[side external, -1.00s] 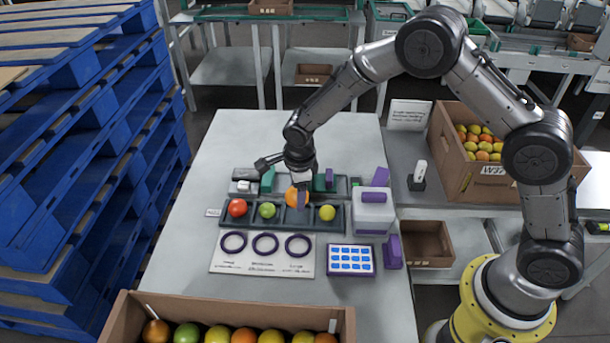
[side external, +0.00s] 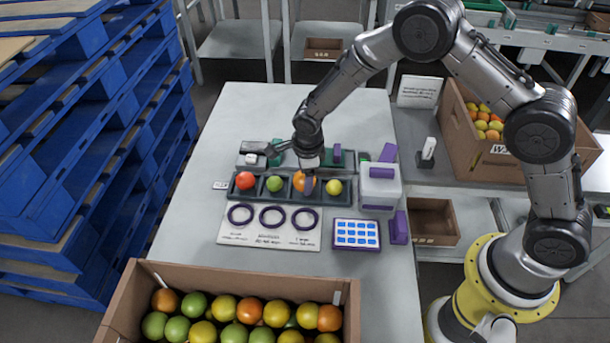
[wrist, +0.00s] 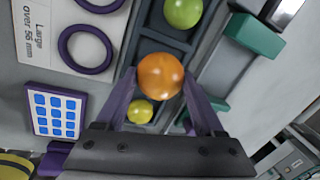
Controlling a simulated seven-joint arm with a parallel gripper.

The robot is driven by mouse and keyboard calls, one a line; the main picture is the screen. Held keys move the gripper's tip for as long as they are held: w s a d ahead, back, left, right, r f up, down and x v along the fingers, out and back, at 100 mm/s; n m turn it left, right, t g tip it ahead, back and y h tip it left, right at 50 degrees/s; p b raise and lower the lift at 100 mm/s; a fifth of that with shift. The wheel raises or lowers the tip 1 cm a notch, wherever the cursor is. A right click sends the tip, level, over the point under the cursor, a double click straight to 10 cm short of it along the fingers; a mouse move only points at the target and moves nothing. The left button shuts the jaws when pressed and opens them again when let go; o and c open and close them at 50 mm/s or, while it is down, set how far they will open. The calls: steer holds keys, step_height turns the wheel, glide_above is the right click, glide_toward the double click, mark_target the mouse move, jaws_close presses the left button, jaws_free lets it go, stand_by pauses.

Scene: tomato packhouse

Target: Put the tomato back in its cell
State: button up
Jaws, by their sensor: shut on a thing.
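An orange tomato (side external: 299,181) is held between the purple fingers of my gripper (wrist: 160,78). My gripper is shut on it over the third cell from the left of the dark tray (side external: 288,201). The tomato shows clearly in the wrist view (wrist: 160,75). It looks low at the cell, but I cannot tell whether it touches the floor. A red tomato (side external: 244,180), a green tomato (side external: 274,184) and a yellow tomato (side external: 334,187) sit in the other cells. The green (wrist: 183,12) and yellow (wrist: 140,111) ones flank it in the wrist view.
A card with purple rings (side external: 270,236) and a blue-buttoned panel (side external: 357,234) lie in front of the tray. A white box with purple parts (side external: 380,188) stands to its right. Green-topped blocks (side external: 275,155) are behind. A carton (side external: 150,290) of tomatoes is nearest the camera.

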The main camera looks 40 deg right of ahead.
stand_by(0.3)
steer(key=o, duration=0.9)
steer(key=shift+c, duration=1.1)
steer(key=shift+r, duration=3.55)
